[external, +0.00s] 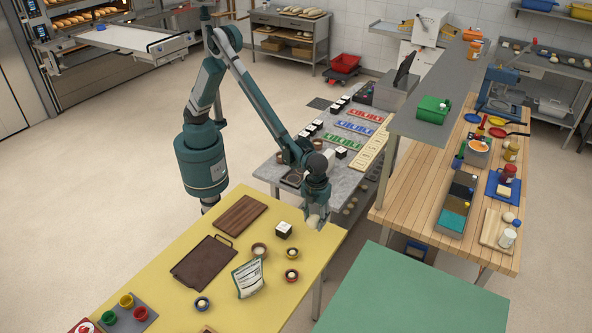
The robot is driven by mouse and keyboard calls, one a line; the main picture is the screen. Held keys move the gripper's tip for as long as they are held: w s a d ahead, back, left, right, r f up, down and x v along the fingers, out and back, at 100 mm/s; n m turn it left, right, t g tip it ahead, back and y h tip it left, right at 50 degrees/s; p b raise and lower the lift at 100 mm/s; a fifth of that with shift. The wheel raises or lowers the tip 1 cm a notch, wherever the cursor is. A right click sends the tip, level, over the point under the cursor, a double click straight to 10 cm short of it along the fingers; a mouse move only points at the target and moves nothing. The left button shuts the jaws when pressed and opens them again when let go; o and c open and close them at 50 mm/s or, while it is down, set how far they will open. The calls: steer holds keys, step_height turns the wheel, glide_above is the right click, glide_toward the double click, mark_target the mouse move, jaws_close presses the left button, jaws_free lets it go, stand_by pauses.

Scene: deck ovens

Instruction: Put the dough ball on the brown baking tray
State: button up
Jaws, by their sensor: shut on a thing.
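My gripper (315,218) is over the far right corner of the yellow table, pointing down. It is shut on a pale round thing, which looks like the dough ball (313,221) and is partly covered by the fingers. A dark brown flat tray (203,262) with a handle at its upper right edge lies on the left of the yellow table and looks empty. It is well to the left of my gripper. A redder brown slatted board (240,217) lies behind it, also bare.
Small cups (292,275) stand nearby. A grey marble counter (268,171) is behind, and a green table (410,290) is to the right.

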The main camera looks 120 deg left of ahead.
steer(key=s+d, duration=0.5)
steer(key=d, duration=0.2)
steer(key=s+d, duration=0.4)
steer(key=d, duration=0.3)
steer(key=s+d, duration=0.5)
steer(key=d, duration=0.3)
steer(key=shift+s+r, duration=0.25)
steer(key=shift+s, duration=0.05)
glide_above(204, 261)
steer(key=shift+w+r+p, duration=0.1)
steer(key=shift+w+p, duration=0.05)
steer(key=shift+p, duration=0.25)
steer(key=shift+f, duration=3.15)
steer(key=shift+f, duration=0.1)
steer(key=shift+f+b, duration=0.3)
steer(key=shift+f, duration=1.45)
steer(key=shift+f, duration=0.2)
